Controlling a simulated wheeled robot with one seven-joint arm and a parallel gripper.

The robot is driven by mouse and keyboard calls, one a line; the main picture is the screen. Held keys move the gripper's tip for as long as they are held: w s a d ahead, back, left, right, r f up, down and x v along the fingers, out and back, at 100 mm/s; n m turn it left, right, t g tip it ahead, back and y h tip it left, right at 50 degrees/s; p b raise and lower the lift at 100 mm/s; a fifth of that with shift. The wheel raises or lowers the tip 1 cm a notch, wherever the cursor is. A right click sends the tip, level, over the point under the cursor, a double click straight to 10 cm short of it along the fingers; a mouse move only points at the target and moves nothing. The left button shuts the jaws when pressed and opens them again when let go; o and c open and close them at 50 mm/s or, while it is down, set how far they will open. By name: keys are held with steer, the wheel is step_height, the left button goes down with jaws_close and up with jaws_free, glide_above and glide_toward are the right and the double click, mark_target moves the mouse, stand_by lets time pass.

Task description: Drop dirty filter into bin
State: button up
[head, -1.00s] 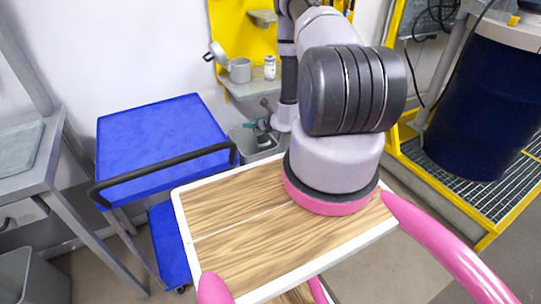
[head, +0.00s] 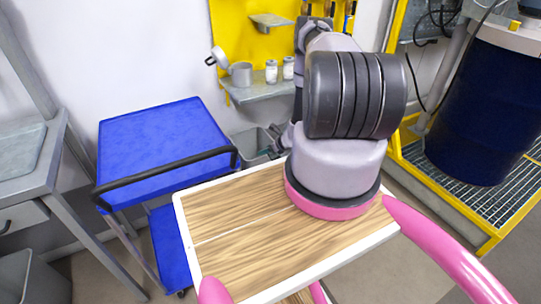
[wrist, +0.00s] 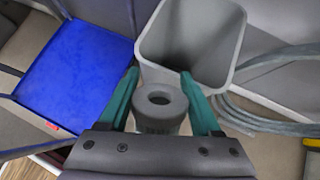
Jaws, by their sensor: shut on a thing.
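The dirty filter (wrist: 160,108) is a grey cylinder with a round hole in its end. My gripper (wrist: 160,85) has its teal fingers on both sides of it and is shut on it. In the wrist view the grey open bin (wrist: 190,40) lies just beyond the filter, and the filter overlaps the bin's near rim in the picture. I cannot tell the height between them. In the head view the bin (head: 247,143) stands below the wall shelf, partly hidden by my arm. Only a bit of my gripper (head: 277,150) shows there, and the filter is hidden.
A blue cart (head: 165,140) with a black handle (head: 165,175) stands left of the bin. A yellow pegboard (head: 240,30) and a shelf (head: 262,90) with cup and jars are above. A second grey bin (head: 32,278) is at lower left. Hoses (wrist: 270,120) lie right of the bin.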

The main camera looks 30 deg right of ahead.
steer(key=w, duration=2)
steer(key=shift+a, duration=0.35)
steer(key=shift+w, duration=0.1)
steer(key=o, duration=1.5)
steer(key=shift+c, duration=0.2)
steer(key=v, duration=0.7)
steer(key=shift+r, duration=0.2)
steer(key=shift+s, duration=0.2)
